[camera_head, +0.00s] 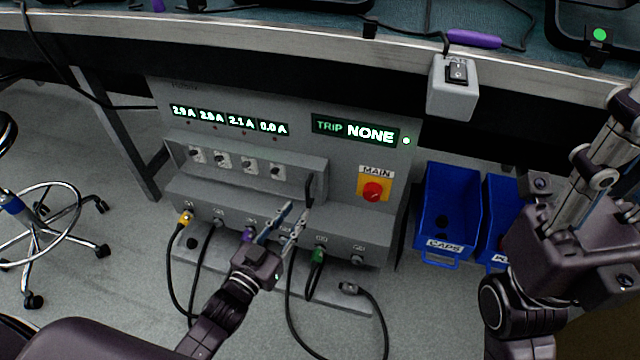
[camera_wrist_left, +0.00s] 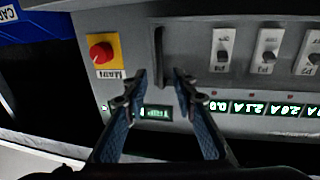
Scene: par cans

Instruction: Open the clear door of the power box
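The grey power box (camera_head: 340,165) stands under the bench. Its row of breaker switches (camera_head: 222,161) sits in a raised section, also seen upside down in the left wrist view (camera_wrist_left: 268,50). The clear pane is hard to make out. A dark upright handle (camera_head: 310,188) is at the right end of the switch section, and it shows in the left wrist view (camera_wrist_left: 159,50). My left gripper (camera_head: 297,208) is open and empty, its fingertips close to the handle's end, one to each side in the wrist view (camera_wrist_left: 160,76). Contact is not visible. My right gripper (camera_head: 590,185) is at the right, its opening unclear.
A yellow plate with the red MAIN knob (camera_head: 373,191) is right of the handle. Cables with yellow and green plugs (camera_head: 318,256) hang from the lower ledge. A blue bin (camera_head: 447,205) stands right of the box. A grey switch box (camera_head: 453,90) hangs on the bench edge.

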